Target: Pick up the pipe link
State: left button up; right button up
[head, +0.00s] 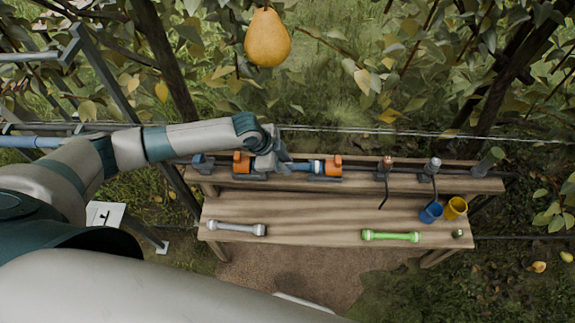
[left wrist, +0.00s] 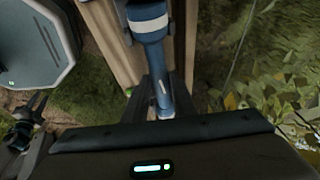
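A blue pipe piece with a pale collar (head: 316,166) lies along the back shelf of the bench, between two orange clamps (head: 242,163) (head: 332,167). My left gripper (head: 283,164) is down at this pipe piece, between the clamps. In the left wrist view, the blue pipe (left wrist: 150,24) runs down between my dark fingers (left wrist: 163,98); whether they press on it cannot be told. A grey link with wide ends (head: 237,228) lies at the front left of the bench. A similar green link (head: 390,236) lies at the front right. My right gripper is out of view.
On the wooden bench (head: 310,215), a blue cup (head: 431,212) and a yellow cup (head: 455,207) stand at the right. Small fittings (head: 387,163) (head: 432,165) stand on the back shelf. A pear (head: 267,38) hangs above. The bench's middle is clear.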

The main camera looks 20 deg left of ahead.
aim_at(286, 165)
pick_arm(q)
grip_shut()
notch_tip(286, 165, up, 8)
jog(key=shift+w+r+b, duration=0.1)
jog(key=shift+r+b, duration=0.15)
jog(key=shift+b, duration=0.85)
jog(key=shift+r, duration=0.8)
